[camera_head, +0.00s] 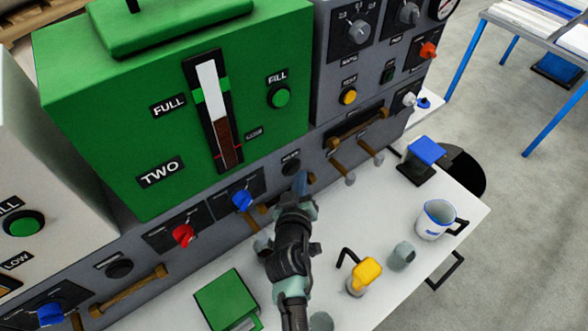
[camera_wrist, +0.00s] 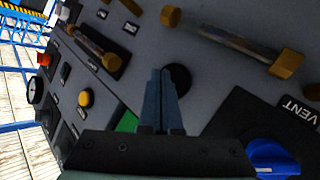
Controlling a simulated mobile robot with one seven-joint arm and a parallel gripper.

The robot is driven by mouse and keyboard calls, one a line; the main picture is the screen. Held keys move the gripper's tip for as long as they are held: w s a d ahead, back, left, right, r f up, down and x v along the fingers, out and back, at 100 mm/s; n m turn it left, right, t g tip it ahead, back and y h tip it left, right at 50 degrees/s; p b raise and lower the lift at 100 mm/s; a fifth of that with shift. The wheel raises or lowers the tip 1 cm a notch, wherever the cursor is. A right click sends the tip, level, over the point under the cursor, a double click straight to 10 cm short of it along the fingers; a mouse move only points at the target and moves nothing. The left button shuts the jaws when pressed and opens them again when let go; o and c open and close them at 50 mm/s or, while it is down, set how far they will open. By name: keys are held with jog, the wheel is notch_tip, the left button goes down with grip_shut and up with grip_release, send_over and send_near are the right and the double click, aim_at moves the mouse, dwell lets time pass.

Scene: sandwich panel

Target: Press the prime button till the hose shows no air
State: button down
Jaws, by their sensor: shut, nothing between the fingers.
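A round black button (camera_head: 291,167) sits on the grey panel below the green box, under a small label too small to read. In the wrist view the black button (camera_wrist: 181,76) is partly behind my gripper (camera_wrist: 161,72). My gripper (camera_head: 300,181) is shut and empty, its blue fingertips at the button; I cannot tell whether they touch it. A clear hose (camera_wrist: 235,39) with brass end fittings runs on the panel beside the button. It looks greyish with a reddish tint; bubbles cannot be made out. In the head view my arm hides most of it.
A blue vent knob (camera_wrist: 276,157) and a red knob (camera_head: 183,235) are on the panel. Another hose (camera_head: 357,126) is to the right. A yellow bottle (camera_head: 366,274), a mug (camera_head: 436,220) and a green box (camera_head: 227,301) stand on the white counter (camera_head: 400,300).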

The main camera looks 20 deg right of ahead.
jog(key=shift+w+a+b, duration=0.25)
jog(key=shift+w+b, duration=0.15)
jog(key=shift+w, duration=0.25)
dwell(0.8)
jog(key=shift+s+d+p, duration=0.3)
jog(key=shift+s+p, duration=0.05)
jog(key=shift+s, duration=0.45)
jog(key=s+p, duration=0.1)
jog(key=s+d, duration=0.1)
jog(key=s, duration=0.1)
jog(key=s+p, duration=0.1)
jog(key=shift+s+d+p, duration=0.3)
jog(key=shift+s+d, duration=0.05)
dwell(1.2)
